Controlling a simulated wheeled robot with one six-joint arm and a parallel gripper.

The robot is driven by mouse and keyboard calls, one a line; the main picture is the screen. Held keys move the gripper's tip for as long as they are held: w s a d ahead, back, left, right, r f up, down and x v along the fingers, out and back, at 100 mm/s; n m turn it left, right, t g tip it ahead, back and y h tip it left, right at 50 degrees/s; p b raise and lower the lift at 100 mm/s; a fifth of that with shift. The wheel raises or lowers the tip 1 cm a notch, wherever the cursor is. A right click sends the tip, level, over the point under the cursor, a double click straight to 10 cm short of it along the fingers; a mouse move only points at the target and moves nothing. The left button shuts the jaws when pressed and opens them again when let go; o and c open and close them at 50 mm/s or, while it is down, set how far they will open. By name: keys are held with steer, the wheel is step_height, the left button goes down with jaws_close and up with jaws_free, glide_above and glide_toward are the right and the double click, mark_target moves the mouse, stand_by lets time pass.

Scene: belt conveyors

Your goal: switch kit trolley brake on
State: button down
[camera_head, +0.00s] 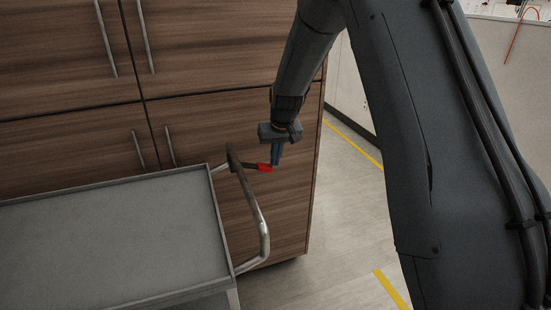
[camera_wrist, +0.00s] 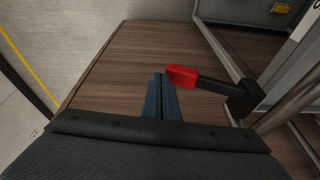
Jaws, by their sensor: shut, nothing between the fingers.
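The kit trolley (camera_head: 110,240) is a grey metal tray cart at the lower left of the head view, with a bent tubular handle (camera_head: 262,215) on its right end. A dark brake lever (camera_wrist: 212,86) with a red tip (camera_head: 264,168) sticks out from a black mount (camera_wrist: 245,97) on the handle. In the wrist view the red tip (camera_wrist: 182,76) points left. My gripper (camera_head: 276,158) is shut and empty, with its blue fingers (camera_wrist: 160,82) right beside the red tip. I cannot tell whether they touch it.
A brown wooden cabinet (camera_head: 210,125) stands close behind the trolley and gripper. Open floor (camera_head: 340,220) with yellow lines (camera_head: 390,288) lies to the right of the cabinet.

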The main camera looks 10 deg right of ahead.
steer(key=shift+s+f, duration=0.25)
steer(key=shift+f, duration=0.15)
steer(key=s+d+r, duration=0.1)
steer(key=d+r, duration=0.7)
steer(key=r, duration=0.3)
steer(key=shift+d, duration=0.3)
steer(key=shift+s+r, duration=0.1)
